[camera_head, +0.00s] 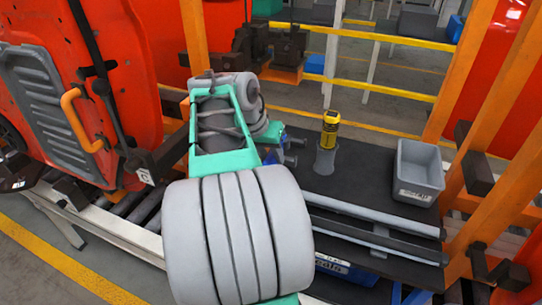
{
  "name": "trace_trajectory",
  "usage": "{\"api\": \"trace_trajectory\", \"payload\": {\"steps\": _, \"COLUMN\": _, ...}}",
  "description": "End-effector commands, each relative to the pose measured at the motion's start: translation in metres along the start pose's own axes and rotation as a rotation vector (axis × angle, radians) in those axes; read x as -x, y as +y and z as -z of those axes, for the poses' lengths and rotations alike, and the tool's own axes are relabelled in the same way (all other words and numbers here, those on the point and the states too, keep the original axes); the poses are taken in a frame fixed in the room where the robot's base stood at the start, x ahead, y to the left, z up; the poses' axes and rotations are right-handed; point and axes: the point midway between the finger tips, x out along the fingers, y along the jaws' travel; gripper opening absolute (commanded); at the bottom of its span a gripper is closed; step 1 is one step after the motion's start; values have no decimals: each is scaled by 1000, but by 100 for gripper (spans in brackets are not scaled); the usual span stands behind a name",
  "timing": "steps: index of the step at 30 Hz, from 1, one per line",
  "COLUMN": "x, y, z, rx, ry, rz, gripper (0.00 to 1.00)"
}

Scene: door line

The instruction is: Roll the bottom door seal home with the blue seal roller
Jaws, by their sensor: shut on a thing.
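My arm fills the middle of the view and hides most of my gripper (286,150). Only a small part of it shows, just right of the teal arm link, above the dark bench. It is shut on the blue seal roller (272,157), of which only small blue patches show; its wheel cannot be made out. The red door (130,80) stands at the left, with an orange handle (82,120) and a grey ribbed panel. It is well apart from my gripper. The bottom door seal cannot be made out.
On the dark bench (360,180) at right, a yellow-and-black tool (330,128) stands in a grey holder (325,160). A grey bin (418,170) is farther right. Orange posts (510,130) and yellow rails (385,92) bound the area. Bare floor shows at lower left.

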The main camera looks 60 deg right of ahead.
Motion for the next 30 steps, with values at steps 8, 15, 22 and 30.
{"api": "trace_trajectory", "payload": {"steps": 8, "x": -6, "y": 37, "z": -8, "rx": -6, "ry": 1, "rz": -1, "gripper": 0}}
{"api": "trace_trajectory", "payload": {"steps": 15, "x": -10, "y": 78, "z": -17, "rx": -6, "ry": 1, "rz": -2, "gripper": 0}}
{"api": "trace_trajectory", "payload": {"steps": 22, "x": -14, "y": 117, "z": -26, "rx": -7, "ry": 0, "rz": -2, "gripper": 0}}
{"api": "trace_trajectory", "payload": {"steps": 30, "x": -18, "y": 163, "z": -36, "rx": -6, "ry": 1, "rz": -3, "gripper": 0}}
